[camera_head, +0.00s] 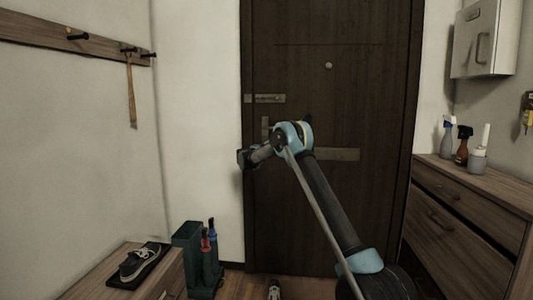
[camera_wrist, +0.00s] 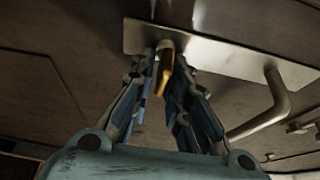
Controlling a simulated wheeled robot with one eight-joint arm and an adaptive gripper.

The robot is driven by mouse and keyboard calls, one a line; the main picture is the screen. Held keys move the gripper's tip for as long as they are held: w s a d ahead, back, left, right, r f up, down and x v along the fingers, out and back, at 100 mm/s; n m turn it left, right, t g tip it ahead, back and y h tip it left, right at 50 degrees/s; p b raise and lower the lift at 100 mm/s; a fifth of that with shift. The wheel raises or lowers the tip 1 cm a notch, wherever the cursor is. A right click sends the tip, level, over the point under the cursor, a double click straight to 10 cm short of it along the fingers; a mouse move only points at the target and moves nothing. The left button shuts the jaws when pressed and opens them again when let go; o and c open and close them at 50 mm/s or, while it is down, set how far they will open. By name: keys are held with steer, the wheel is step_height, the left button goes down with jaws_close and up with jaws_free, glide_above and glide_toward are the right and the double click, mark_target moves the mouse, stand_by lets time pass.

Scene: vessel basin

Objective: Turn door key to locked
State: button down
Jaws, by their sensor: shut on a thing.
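The door key (camera_wrist: 166,78) has a yellow-orange bow and sits at a metal lock plate (camera_wrist: 205,48) on the dark door. My gripper (camera_wrist: 165,64) has its two blue-grey fingers on either side of the key and is shut on it. The finger pads hide part of the key. A bent metal door handle (camera_wrist: 279,100) is on the same plate, to the right in the wrist view. In the head view the dark brown door (camera_head: 335,110) is closed, and my arm hides the key and my fingertips.
A wooden cabinet (camera_head: 470,205) with spray bottles (camera_head: 462,145) stands right of the door. A dark green stand (camera_head: 188,240) and a bench with a shoe (camera_head: 139,263) are at the lower left. A coat rack (camera_head: 75,36) hangs on the left wall.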

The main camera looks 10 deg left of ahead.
steer(key=shift+f, duration=0.1)
steer(key=c, duration=1.7)
jaws_free()
steer(key=shift+w+f, duration=0.1)
steer(key=v, duration=1.2)
steer(key=shift+a, duration=0.1)
